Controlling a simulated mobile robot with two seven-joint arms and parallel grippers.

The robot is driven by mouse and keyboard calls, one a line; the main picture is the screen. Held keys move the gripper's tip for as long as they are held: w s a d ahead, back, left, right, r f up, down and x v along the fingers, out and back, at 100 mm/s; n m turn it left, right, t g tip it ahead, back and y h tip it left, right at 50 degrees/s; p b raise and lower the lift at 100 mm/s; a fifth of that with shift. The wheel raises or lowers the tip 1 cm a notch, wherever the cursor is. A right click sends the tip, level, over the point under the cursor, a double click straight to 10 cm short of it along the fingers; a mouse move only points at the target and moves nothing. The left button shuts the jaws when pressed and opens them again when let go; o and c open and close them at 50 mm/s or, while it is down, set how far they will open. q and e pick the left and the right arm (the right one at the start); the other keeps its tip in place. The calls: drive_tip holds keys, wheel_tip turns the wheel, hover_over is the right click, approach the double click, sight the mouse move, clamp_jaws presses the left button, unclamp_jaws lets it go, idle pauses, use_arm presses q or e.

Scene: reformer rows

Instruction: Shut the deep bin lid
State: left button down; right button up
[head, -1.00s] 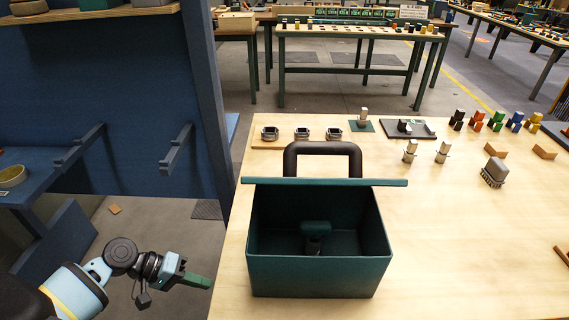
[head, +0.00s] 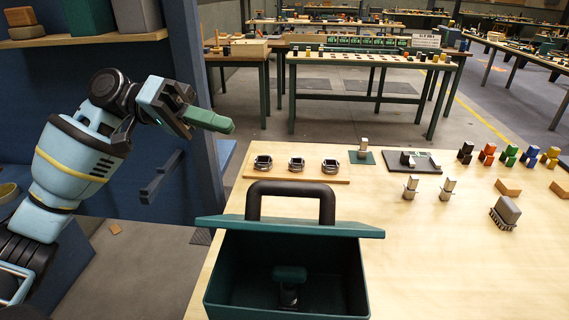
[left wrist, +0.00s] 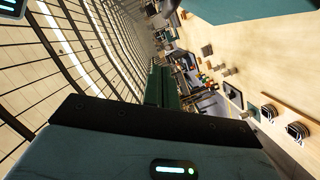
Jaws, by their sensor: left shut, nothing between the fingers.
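The deep bin (head: 215,285) is a dark green open box at the near edge of the table. Its lid (head: 290,228) is a green slab raised at the far side, leaving the bin's inside open to view. A dark looped handle (head: 290,188) stands behind the lid. A green-topped tool (head: 289,285) is inside the bin. My left gripper (head: 222,124), with green fingers, is shut and empty, up in the air left of the handle and above the lid. Its fingers show in the left wrist view (left wrist: 161,87). My right gripper is not in view.
A blue shelf unit (head: 205,100) stands close behind my left arm. On the table (head: 430,250) are a board with several metal pieces (head: 296,164), silver upright parts (head: 411,187), a brush (head: 505,213) and coloured blocks (head: 510,155).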

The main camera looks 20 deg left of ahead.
use_arm(q)
drive_tip(key=d+f, duration=0.1)
drive_tip(key=d, duration=0.2)
drive_tip(key=s+d+f+p, duration=0.1)
drive_tip(key=d, duration=0.3)
drive_tip(key=s+d+f+p, duration=0.1)
drive_tip(key=d+f, duration=0.1)
drive_tip(key=d, duration=0.1)
drive_tip(key=shift+s+d, duration=0.2)
drive_tip(key=shift+d, duration=0.05)
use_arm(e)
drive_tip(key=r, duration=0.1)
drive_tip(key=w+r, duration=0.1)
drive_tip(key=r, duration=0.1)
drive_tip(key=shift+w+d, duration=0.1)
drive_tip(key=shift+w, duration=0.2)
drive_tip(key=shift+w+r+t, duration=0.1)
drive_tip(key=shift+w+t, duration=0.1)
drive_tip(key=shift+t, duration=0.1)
